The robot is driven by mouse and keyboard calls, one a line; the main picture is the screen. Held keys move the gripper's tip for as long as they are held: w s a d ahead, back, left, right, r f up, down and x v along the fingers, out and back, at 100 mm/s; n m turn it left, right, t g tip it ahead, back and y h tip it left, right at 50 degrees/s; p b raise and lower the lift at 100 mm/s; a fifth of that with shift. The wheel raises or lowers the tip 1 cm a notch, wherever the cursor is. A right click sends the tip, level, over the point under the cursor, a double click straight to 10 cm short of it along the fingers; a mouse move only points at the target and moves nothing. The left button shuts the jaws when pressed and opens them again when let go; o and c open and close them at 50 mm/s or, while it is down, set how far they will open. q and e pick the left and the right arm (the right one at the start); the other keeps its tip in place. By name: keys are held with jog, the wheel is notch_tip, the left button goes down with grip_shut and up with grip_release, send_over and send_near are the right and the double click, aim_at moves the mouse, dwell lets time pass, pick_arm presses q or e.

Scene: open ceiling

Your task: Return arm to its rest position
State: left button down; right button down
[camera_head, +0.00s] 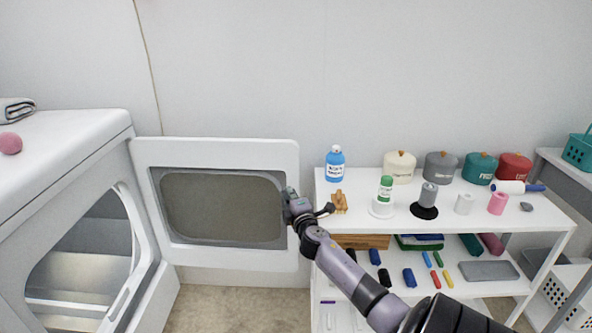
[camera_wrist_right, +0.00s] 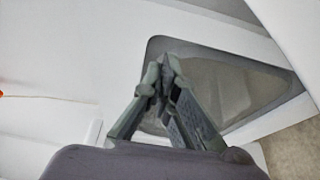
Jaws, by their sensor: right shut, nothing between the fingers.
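My right arm (camera_head: 350,278) reaches up from the lower right in the head view. Its gripper (camera_head: 290,196) is in front of the right edge of the open dryer door (camera_head: 285,158); I cannot tell whether it touches the door. In the right wrist view the gripper (camera_wrist_right: 165,75) has its fingertips together with nothing between them. The door's dark window (camera_wrist_right: 245,90) lies behind the fingers there. My left gripper does not show in either view.
The white dryer (camera_head: 60,180) stands at the left with its door swung wide open. A white shelf (camera_head: 345,222) at the right holds a blue bottle (camera_head: 335,165), several lidded pots and small items. A teal basket (camera_head: 578,151) is at the far right.

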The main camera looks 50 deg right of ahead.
jog(key=v, duration=0.8)
jog(key=shift+s+a, duration=0.15)
jog(key=shift+s, duration=0.2)
jog(key=shift+r, duration=0.1)
